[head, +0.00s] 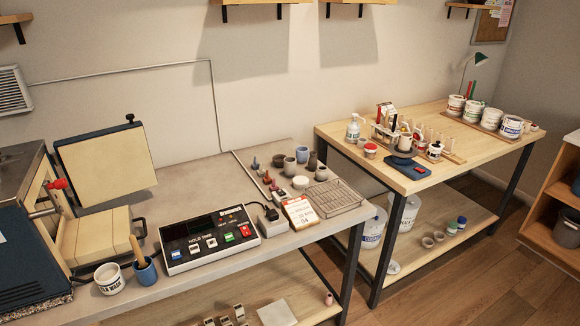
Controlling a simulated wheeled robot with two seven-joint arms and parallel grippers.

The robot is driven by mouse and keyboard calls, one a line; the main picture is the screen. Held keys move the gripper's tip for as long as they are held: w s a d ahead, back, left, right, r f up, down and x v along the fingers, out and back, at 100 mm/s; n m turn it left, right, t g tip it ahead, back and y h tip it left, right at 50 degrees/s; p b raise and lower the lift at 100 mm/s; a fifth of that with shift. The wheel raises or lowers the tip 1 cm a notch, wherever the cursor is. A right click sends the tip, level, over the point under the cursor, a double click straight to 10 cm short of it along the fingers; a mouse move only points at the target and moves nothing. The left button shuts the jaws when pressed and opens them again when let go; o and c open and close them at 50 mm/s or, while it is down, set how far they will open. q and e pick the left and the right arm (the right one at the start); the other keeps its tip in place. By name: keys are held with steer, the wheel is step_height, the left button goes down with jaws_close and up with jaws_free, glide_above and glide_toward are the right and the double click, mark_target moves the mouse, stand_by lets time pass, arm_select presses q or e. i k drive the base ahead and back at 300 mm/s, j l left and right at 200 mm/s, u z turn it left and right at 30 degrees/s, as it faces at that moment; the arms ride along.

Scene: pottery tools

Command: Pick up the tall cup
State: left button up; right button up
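A cluster of small cups stands at the back right of the grey-topped bench (210,185). It includes a grey-blue cup (290,166), another grey-blue cup (302,154), a dark brown cup (312,161) and a wider brown bowl-like cup (279,161). A grey cup (321,173) and a low white pot (300,182) stand in front. At this size I cannot tell for certain which one is the tall cup. Neither of my grippers shows in the head view.
A wire rack (335,198), a card (300,212) and a control box (208,239) lie in front of the cups. A blue mug (146,271) and white tub (109,279) stand at the front left. A wooden table (440,118) is at right.

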mark_target(290, 168)
steer(key=i+j, duration=0.55)
steer(key=j+z, duration=0.1)
steer(key=z, duration=1)
